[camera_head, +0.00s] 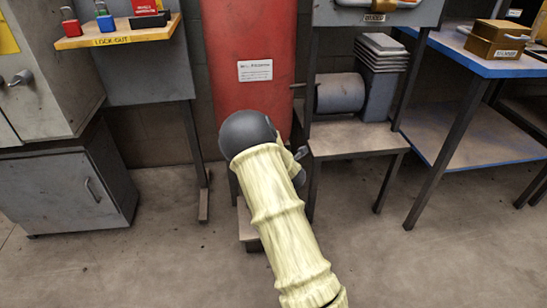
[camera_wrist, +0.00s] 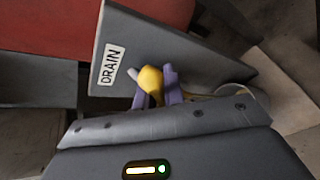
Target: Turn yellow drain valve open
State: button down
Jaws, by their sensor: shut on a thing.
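The yellow drain valve handle (camera_wrist: 152,82) shows in the wrist view, in front of a grey plate with a white DRAIN label (camera_wrist: 112,65). My gripper (camera_wrist: 157,88) has its purple fingers on either side of the yellow handle and is shut on it. A light-coloured stub sticks out just left of the handle. In the head view my gripper (camera_head: 299,165) is low in front of the red tank (camera_head: 245,60), mostly hidden behind my arm. The valve is hidden there.
A grey cabinet (camera_head: 70,185) stands at left beside a lock-out shelf (camera_head: 118,36). A low bench (camera_head: 350,140) with a grey motor-like unit stands right of the tank. A blue-edged table (camera_head: 470,60) is further right. The floor in front is clear.

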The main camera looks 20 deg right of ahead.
jog(key=shift+w+a+r+n+g+h+p, duration=0.15)
jog(key=shift+a+r+n+h+p, duration=0.1)
jog(key=shift+a+n+h+p, duration=0.5)
jog(key=shift+a+r+n+g+h+p, duration=0.1)
jog(key=shift+a+r+n+h+p, duration=0.15)
jog(key=shift+n+h, duration=0.8)
jog(key=shift+w+a+r+n+g+h+p, duration=0.15)
jog(key=shift+a+n+h+p, duration=0.4)
jog(key=shift+n, duration=0.65)
jog(key=shift+s+d, duration=0.1)
jog(key=c, duration=1.5)
grip_release()
jog(key=p+v, duration=0.6)
jog(key=v, duration=1.1)
jog(key=shift+r+p, duration=0.15)
jog(key=shift+p, duration=0.25)
jog(key=shift+s, duration=0.15)
